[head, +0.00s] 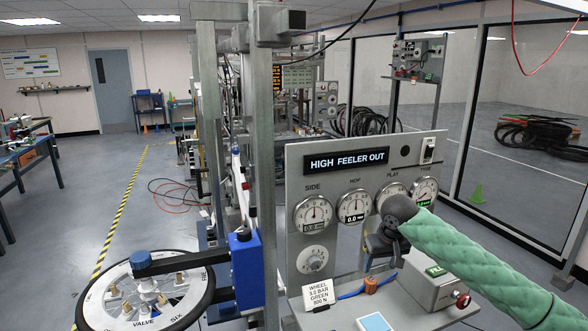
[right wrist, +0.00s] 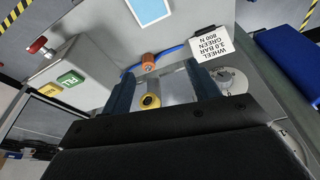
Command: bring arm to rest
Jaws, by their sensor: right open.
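My right arm, in a green quilted sleeve, reaches in from the right in the head view. In the right wrist view the two dark blue fingers (right wrist: 163,78) stand well apart. No held object shows between them; a yellow ring (right wrist: 150,101) and part of the panel show in the gap behind. The orange fitting (head: 371,284) on a blue hose lies on the shelf below the gripper. My left gripper is not seen.
A grey box (head: 431,288) with a green button and a red knob stands right of the gripper. A white card (head: 319,295) stands left. A spoked wheel (head: 146,296) is on the rig at left. The floor beyond the yellow-black line is mostly clear.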

